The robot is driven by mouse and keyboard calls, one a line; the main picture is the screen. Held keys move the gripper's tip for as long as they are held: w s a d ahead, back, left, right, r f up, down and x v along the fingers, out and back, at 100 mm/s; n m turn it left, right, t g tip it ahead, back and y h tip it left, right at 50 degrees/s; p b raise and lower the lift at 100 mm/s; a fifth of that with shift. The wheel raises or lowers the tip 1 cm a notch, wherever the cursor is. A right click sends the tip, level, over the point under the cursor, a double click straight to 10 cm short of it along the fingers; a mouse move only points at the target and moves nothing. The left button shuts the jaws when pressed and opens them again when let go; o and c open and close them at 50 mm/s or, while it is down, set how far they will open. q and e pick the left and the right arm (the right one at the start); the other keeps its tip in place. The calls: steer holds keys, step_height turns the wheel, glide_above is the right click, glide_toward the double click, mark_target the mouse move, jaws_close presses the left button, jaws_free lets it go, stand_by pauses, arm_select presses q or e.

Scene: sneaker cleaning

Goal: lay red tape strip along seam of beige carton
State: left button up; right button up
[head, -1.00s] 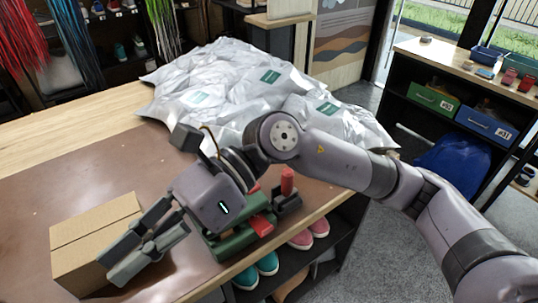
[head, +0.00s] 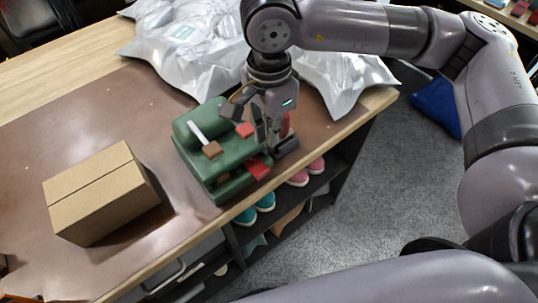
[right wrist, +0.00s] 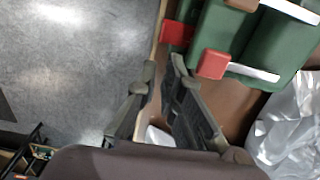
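The beige carton (head: 112,208) stands on the brown mat at the left of the head view, with a thin dark seam along its top. A green dispenser (head: 196,130) stands to its right, bearing red pieces (head: 260,168); I cannot tell which is a tape strip. Red pieces also show in the right wrist view (right wrist: 213,63). My right gripper (head: 268,143) points down at the dispenser's right side. Its fingers (right wrist: 164,65) are apart, with nothing visible held between them. My left gripper is out of view.
A red-handled tool with a dark base (head: 286,143) stands close behind my right gripper. Silvery bags (head: 340,80) lie along the table's back edge. Shoes sit on a shelf below the front edge. The mat (head: 70,125) behind the carton is clear.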

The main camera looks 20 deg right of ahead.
step_height(320, 180, down, 12)
steer(key=shift+p, duration=1.25)
steer(key=shift+c, duration=0.3)
jaws_close()
steer(key=s+d+b, duration=0.3)
steer(key=s, duration=0.6)
steer(key=shift+s+d, duration=0.2)
steer(key=shift+r, duration=0.15)
step_height(320, 180, up, 8)
steer(key=p, duration=0.3)
stand_by(0.9)
